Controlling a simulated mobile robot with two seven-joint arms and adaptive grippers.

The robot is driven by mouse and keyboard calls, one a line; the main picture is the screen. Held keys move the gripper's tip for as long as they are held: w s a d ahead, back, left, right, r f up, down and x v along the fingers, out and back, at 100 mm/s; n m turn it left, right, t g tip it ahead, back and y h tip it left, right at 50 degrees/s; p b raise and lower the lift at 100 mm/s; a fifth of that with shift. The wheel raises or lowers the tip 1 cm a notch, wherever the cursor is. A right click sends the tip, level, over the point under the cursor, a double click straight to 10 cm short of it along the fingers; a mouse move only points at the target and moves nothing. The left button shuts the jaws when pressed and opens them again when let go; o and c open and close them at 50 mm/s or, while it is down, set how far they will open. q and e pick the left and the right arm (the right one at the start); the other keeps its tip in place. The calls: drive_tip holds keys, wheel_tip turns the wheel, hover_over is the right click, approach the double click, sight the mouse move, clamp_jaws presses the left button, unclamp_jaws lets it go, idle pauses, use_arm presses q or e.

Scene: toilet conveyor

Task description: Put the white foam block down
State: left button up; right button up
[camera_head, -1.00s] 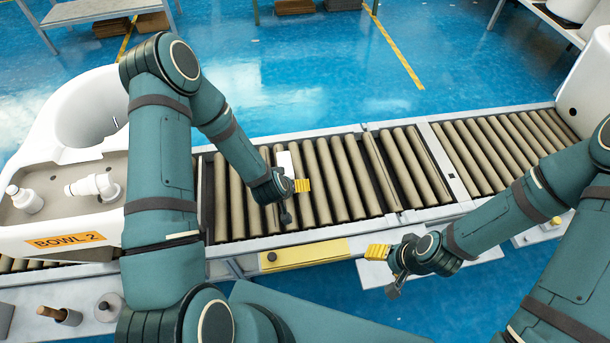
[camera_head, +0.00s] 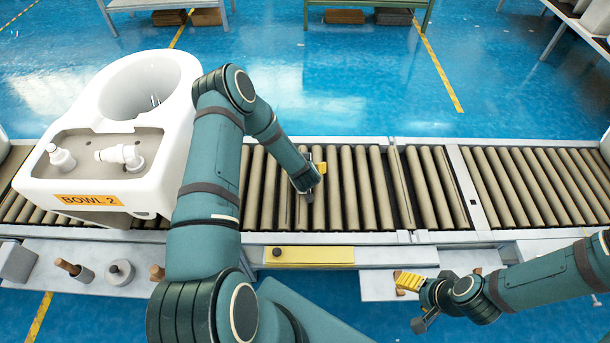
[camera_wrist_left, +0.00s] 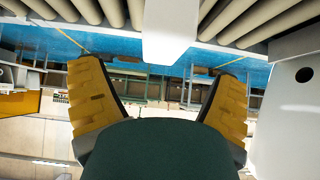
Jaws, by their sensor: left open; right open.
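The white foam block (camera_wrist_left: 168,35) shows in the left wrist view at the top centre, beyond and between my spread fingers and apart from both. In the head view only a small pale bit of it (camera_head: 303,149) shows behind my left gripper; the rest is hidden. My left gripper (camera_head: 319,168) is low over the conveyor rollers, its yellow fingers open (camera_wrist_left: 165,105) with nothing between the pads. My right gripper (camera_head: 408,282) is open and empty in front of the conveyor, above the pale front shelf.
The roller conveyor (camera_head: 361,190) runs across the view, its rollers bare to the right. A white toilet bowl labelled BOWL 2 (camera_head: 172,150) stands at left. A yellow plate (camera_head: 310,255) lies on the front edge. Tools stand on the shelf (camera_head: 50,255) at front left.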

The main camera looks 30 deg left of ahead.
use_arm(q)
drive_tip(key=shift+x, duration=0.85)
drive_tip(key=b+x, duration=0.2)
drive_tip(key=x, duration=0.3)
drive_tip(key=shift+s+a+f, duration=0.1)
drive_tip(key=shift+f, duration=0.2)
drive_tip(key=c, duration=1.1)
